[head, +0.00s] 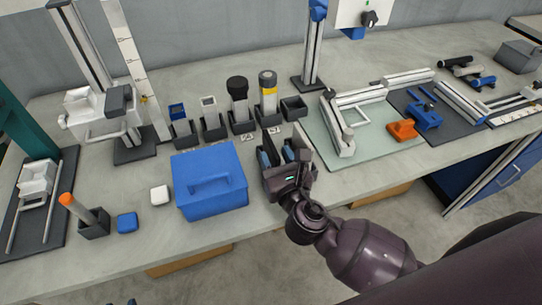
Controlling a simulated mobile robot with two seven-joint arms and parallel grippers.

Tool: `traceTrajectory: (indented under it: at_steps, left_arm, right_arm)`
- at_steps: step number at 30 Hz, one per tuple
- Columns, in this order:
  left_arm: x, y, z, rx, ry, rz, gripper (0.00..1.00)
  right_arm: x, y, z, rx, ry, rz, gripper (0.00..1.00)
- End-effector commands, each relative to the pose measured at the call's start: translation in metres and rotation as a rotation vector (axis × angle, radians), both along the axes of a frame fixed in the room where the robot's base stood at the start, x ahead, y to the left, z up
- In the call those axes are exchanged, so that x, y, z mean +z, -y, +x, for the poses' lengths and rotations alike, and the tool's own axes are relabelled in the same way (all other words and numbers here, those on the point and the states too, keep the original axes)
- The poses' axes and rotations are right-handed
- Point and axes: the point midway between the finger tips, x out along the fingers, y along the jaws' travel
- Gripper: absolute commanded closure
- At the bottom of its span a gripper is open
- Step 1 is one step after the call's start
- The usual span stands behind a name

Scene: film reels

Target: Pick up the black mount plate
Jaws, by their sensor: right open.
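My right gripper (278,154) reaches in from the lower right and is above the front part of the bench, just right of the blue box. Its jaws are open, with blue pads on the inner faces. I see nothing clearly held between them. I cannot make out the black mount plate with certainty; the gripper and wrist hide the bench beneath them. A small dark and blue tip (131,302) at the bottom edge may be my left gripper, but too little of it shows to tell its state.
A blue box with a handle (210,184) stands left of the right gripper. Behind is a row of black holders, the rightmost (293,109) empty. A pale green mat (375,147) with a white frame lies right. A white block (160,194) and blue block (127,223) lie left.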

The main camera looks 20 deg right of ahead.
Motion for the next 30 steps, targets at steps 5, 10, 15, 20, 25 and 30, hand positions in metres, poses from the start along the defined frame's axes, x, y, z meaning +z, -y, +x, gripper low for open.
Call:
traceTrajectory:
  at_steps: [5, 10, 15, 20, 25, 30]
  left_arm:
    - [0.000, 0.000, 0.001, -0.002, 0.002, 0.000, 0.57]
    - [0.000, 0.000, 0.002, -0.002, 0.004, 0.000, 0.57]
    - [0.000, 0.000, 0.002, -0.002, 0.004, 0.000, 0.57]
    - [0.000, 0.000, 0.002, -0.002, 0.005, 0.000, 0.57]
    - [0.001, 0.000, 0.002, -0.002, 0.005, 0.000, 0.57]
    - [0.001, 0.000, 0.002, -0.002, 0.003, 0.000, 0.57]
  right_arm:
    - [-0.001, 0.000, 0.021, 0.000, -0.001, -0.001, 0.56]
    - [-0.001, 0.000, 0.026, 0.001, -0.002, 0.000, 0.56]
    - [-0.001, 0.000, 0.026, 0.001, -0.002, 0.000, 0.59]
    - [-0.001, 0.000, 0.026, 0.001, -0.002, 0.000, 0.84]
    - [-0.001, 0.000, 0.025, 0.001, -0.002, 0.000, 1.00]
    - [0.000, 0.000, 0.026, 0.001, 0.000, 0.000, 1.00]
